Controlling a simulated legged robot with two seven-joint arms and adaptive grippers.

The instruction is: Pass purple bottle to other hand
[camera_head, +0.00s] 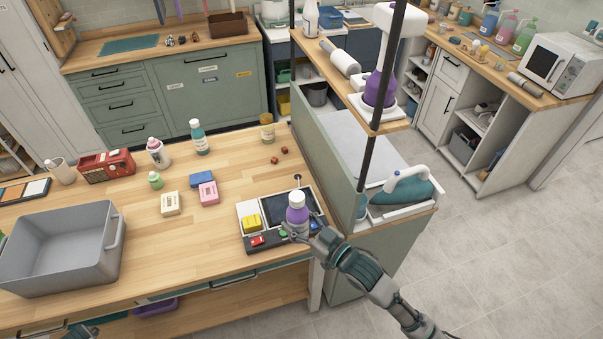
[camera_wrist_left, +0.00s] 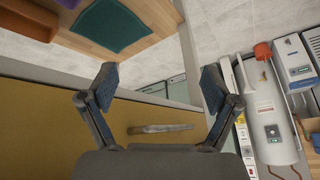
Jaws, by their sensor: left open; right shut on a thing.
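The purple bottle (camera_head: 297,215) has a white cap and is upright over the front of the device with a dark screen, at the table's right end. My right gripper (camera_head: 296,233) is shut on its lower part, coming from the lower right. Whether the bottle's base touches the device is hidden. My left gripper (camera_wrist_left: 160,87) is open and empty in the left wrist view, in front of a tan panel with a handle. The bottle does not show in that view.
A grey bin (camera_head: 62,250) stands at the table's left front. A pink box (camera_head: 208,192), a cream box (camera_head: 171,204) and a blue box (camera_head: 201,178) lie mid-table. A teal bottle (camera_head: 199,138) stands behind. The table's front middle is clear. A dark post (camera_head: 368,160) rises behind the bottle.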

